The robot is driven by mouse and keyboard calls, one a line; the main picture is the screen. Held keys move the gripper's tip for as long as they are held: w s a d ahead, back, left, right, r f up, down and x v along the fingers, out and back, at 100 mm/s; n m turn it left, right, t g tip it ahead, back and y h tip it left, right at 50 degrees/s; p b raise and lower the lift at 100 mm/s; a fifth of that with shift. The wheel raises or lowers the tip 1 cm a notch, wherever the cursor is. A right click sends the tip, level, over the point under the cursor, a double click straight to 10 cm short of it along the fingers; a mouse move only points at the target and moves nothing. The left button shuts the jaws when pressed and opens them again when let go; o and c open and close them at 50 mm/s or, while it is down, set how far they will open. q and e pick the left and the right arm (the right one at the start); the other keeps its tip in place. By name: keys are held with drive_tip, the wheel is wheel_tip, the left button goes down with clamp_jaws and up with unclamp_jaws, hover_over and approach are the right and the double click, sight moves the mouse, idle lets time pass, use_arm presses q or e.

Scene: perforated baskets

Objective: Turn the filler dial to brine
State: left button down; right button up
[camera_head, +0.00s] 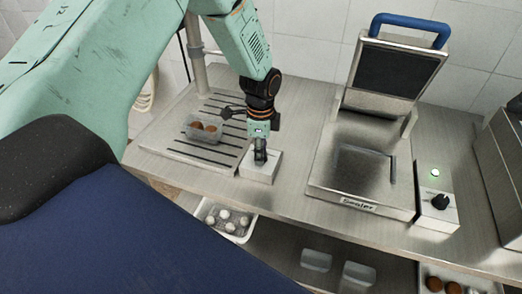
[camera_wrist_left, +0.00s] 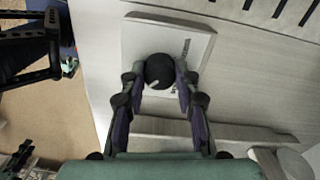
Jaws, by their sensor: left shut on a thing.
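The filler dial is a round black knob (camera_wrist_left: 158,70) on a white box (camera_wrist_left: 135,45) in the left wrist view. A light mark on it points down and slightly left. Small lettering sits on the box at the knob's upper right, too small to read. My left gripper (camera_wrist_left: 158,82) has its fingers on both sides of the knob and is shut on it. In the head view the left gripper (camera_head: 261,154) comes down onto the white box (camera_head: 262,173) and hides the knob. My right gripper is not in view.
A slotted tray (camera_head: 175,146) with a clear tub (camera_head: 205,129) of brown items lies left of the box. A sealer (camera_head: 362,195) with a raised, blue-handled lid (camera_head: 410,25) stands to the right. Beside it is another control box (camera_head: 437,212) with a black knob and green light.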

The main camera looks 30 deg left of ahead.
use_arm(q)
drive_tip(key=shift+w, duration=0.1)
drive_tip(key=c, duration=1)
unclamp_jaws()
drive_tip(key=shift+r, duration=0.1)
wheel_tip(320, 180, up, 12)
drive_tip(key=shift+f, duration=0.1)
